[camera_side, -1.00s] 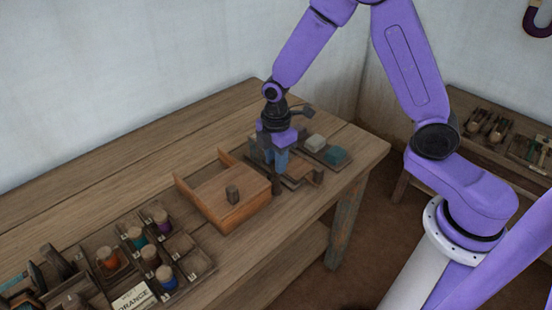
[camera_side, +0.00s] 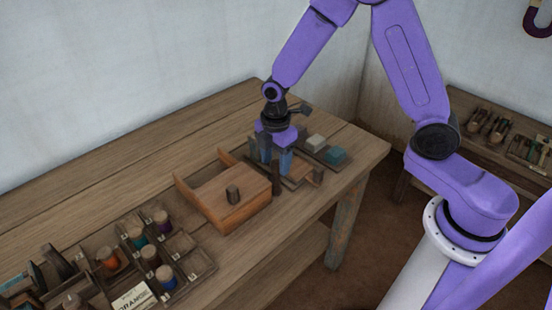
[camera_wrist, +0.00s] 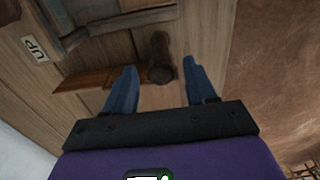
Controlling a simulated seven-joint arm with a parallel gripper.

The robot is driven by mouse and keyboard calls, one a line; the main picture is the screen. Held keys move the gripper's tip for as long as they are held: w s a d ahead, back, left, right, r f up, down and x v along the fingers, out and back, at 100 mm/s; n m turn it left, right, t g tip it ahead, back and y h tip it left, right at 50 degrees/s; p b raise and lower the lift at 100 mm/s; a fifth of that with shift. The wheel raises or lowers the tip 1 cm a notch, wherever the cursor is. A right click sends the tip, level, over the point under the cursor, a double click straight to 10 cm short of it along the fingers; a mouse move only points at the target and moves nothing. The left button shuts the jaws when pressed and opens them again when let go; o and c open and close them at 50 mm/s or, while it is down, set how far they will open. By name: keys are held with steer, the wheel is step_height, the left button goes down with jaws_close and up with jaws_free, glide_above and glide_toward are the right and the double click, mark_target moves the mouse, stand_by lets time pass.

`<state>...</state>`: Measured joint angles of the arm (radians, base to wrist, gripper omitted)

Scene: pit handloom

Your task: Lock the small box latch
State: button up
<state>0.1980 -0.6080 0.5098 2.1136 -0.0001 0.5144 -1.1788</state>
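Contact is not visible. An orange-brown wooden strip (camera_wrist: 82,80) shows left of the fingers.
A shallow tray (camera_side: 312,158) with a pale block (camera_side: 316,142) and a teal block (camera_side: 336,155) lies right of my gripper. Spools in a divided rack (camera_side: 200,262) stand at the front left. An "UP" label (camera_wrist: 35,47) shows in the wrist view. The back left tabletop is clear.

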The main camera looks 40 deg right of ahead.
mark_target(276, 163)
steer(key=shift+r, duration=0.1)
step_height(276, 163, up, 17)
stand_by(0.7)
steer(key=shift+s+r, duration=0.1)
steer(key=shift+s, duration=0.05)
steer(key=s+d+f+m, duration=0.2)
steer(key=s, duration=1.1)
steer(key=s+d+f+m, duration=0.2)
steer(key=s+d+m, duration=0.1)
steer(key=s, duration=1)
steer(key=shift+f+m, duration=0.25)
steer(key=shift+m, duration=0.05)
